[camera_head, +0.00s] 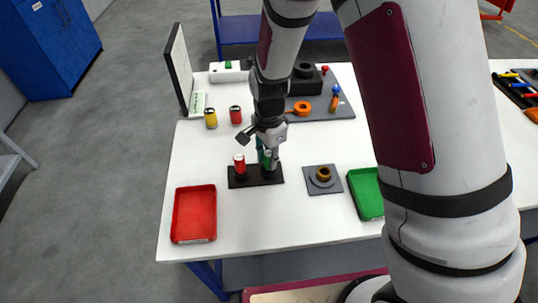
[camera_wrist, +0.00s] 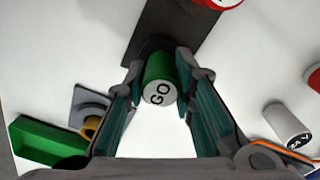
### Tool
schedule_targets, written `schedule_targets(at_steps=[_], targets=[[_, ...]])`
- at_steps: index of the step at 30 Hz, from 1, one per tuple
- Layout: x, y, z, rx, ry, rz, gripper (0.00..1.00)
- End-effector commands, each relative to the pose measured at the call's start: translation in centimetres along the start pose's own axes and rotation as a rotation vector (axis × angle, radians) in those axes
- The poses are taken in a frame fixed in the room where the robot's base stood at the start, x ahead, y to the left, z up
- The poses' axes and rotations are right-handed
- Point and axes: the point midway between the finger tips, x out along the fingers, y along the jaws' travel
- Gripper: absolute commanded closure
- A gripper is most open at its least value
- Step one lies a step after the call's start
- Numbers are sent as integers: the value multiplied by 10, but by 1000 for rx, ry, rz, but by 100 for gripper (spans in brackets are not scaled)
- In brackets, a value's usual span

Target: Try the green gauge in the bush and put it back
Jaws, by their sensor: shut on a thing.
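The green gauge (camera_wrist: 158,84), with GO on its white end, is between my fingertips (camera_wrist: 166,70). In the head view my gripper (camera_head: 267,150) points down over the right part of the black stand (camera_head: 256,182) and is shut on the green gauge (camera_head: 267,162). Its lower end is at the stand; I cannot tell whether it is still seated there. A red gauge (camera_head: 240,164) stands upright in the stand's left part. The brass bush (camera_head: 323,174) sits on a grey square plate (camera_head: 312,188), right of the stand and apart from my gripper.
A red tray (camera_head: 194,213) lies at the front left and a green tray (camera_head: 366,194) at the right, partly behind my arm. Yellow (camera_head: 210,118) and red (camera_head: 235,115) cylinders stand behind the stand. A grey mat (camera_head: 340,107) holds parts at the back.

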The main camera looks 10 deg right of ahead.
Motion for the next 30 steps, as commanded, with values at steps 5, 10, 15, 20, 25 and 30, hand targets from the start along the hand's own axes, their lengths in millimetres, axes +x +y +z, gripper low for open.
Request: schedule_targets(at_steps=[5, 10, 15, 20, 25, 30], targets=[[0, 0, 0, 0, 0, 0, 72], [0, 0, 0, 0, 0, 0, 53], [0, 0, 0, 0, 0, 0, 53], [-6, -1, 0, 0, 1, -3, 53], [-33, -1, 0, -1, 1, -6, 53], [-68, -1, 0, 0, 1, -6, 53]])
